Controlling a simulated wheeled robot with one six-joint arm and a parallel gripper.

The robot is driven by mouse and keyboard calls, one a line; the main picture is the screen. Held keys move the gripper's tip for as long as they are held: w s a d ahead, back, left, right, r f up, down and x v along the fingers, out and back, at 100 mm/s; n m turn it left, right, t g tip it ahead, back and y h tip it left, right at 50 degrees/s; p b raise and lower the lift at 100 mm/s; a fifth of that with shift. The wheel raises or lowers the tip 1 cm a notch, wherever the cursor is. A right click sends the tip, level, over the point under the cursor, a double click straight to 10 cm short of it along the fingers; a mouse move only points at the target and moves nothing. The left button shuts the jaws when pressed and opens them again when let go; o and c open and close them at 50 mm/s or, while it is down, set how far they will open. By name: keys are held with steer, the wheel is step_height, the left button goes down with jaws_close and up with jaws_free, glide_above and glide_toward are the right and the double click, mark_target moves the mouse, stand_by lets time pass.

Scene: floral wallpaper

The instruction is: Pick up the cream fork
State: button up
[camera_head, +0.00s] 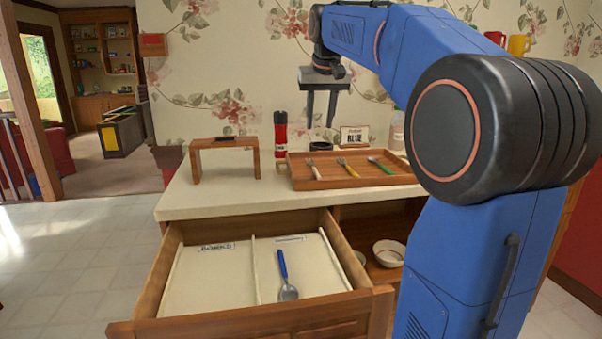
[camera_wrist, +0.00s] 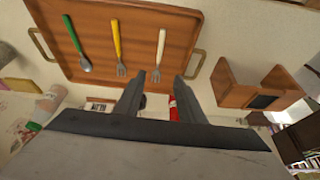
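The cream fork (camera_head: 315,172) lies in the wooden tray (camera_head: 352,182) on the counter, leftmost of the utensils there. In the wrist view the cream fork (camera_wrist: 161,50) is the rightmost one, its tines toward my gripper (camera_wrist: 159,92). My gripper (camera_head: 321,118) hangs above the counter, fingers pointing down, open with nothing between them. It is above and apart from the cream fork.
The tray also holds a yellow fork (camera_head: 348,168) and a green-handled spoon (camera_head: 382,166). A small wooden stand (camera_head: 224,144) is left of the tray; a red-and-black bottle (camera_head: 280,136) is behind. Below, an open drawer (camera_head: 210,283) holds a blue-handled spoon (camera_head: 285,277).

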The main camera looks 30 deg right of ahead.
mark_target(315, 168)
steer(key=x, duration=1.7)
steer(key=shift+s, duration=0.15)
steer(key=shift+f, duration=0.1)
steer(key=shift+c, duration=0.4)
jaws_close()
